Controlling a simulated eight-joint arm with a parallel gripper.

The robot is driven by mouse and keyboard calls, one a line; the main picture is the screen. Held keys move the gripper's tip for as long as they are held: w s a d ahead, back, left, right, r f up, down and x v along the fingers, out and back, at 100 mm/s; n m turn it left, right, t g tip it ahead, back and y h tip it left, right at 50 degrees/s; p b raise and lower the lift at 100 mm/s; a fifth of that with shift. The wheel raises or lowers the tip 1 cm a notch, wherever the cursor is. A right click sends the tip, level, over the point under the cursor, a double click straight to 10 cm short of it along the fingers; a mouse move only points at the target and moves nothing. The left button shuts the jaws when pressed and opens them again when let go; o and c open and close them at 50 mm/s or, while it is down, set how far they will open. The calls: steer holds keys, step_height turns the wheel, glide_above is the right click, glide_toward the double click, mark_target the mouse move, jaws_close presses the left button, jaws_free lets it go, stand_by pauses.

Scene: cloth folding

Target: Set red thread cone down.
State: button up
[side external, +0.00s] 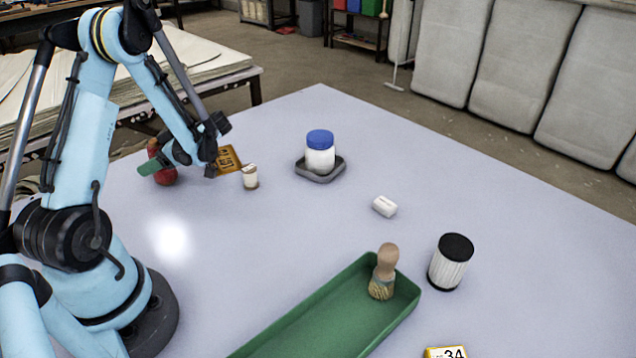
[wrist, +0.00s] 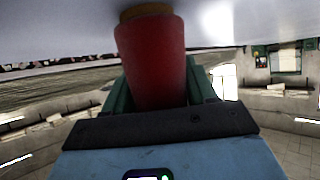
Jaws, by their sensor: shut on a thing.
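The red thread cone (side external: 165,177) is at the far left of the table, held between the green fingers of my gripper (side external: 157,164). In the side view one green finger crosses in front of it and hides its middle. The cone's lower end is at or just above the tabletop; I cannot tell if it touches. In the wrist view the red cone (wrist: 153,62) fills the space between the green fingers (wrist: 158,88), its brownish end towards the pale table surface at the top. My gripper is shut on the cone.
Beyond stands a blue-lidded jar (side external: 320,155) on a grey tray (side external: 318,177). A green tray (side external: 320,318) with a brush (side external: 384,270) lies in front. The table's left middle is clear.

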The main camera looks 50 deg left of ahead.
mark_target(155, 141)
steer(key=shift+r, duration=0.85)
step_height(155, 141, up, 2)
steer(key=shift+r, duration=0.25)
steer(key=w+d+r+m+t+y, duration=0.1)
steer(key=w+d+r+m+t, duration=0.3)
steer(key=w+d+m+t, duration=0.4)
steer(key=w+d+r+m+t+y, duration=0.1)
steer(key=w+d+r+m+t, duration=0.2)
steer(key=w+d+m+t, duration=0.6)
steer(key=d+r+m+t+h, duration=0.2)
steer(key=d+r+m+h, duration=0.25)
steer(key=d, duration=0.35)
steer(key=d+r+m+t+h, duration=0.2)
steer(key=d+r+m+h, duration=0.3)
steer(key=d, duration=0.3)
steer(key=shift+m+h, duration=0.25)
steer(key=shift+h, duration=0.3)
steer(key=shift+s+a+f, duration=0.1)
steer(key=shift+s+f, duration=0.35)
steer(key=shift+f, duration=0.4)
steer(key=shift+s+a+f, duration=0.1)
steer(key=shift+s+f, duration=0.3)
steer(key=shift+f, duration=0.5)
steer(key=shift+s+f, duration=0.45)
steer(key=shift+f, duration=0.4)
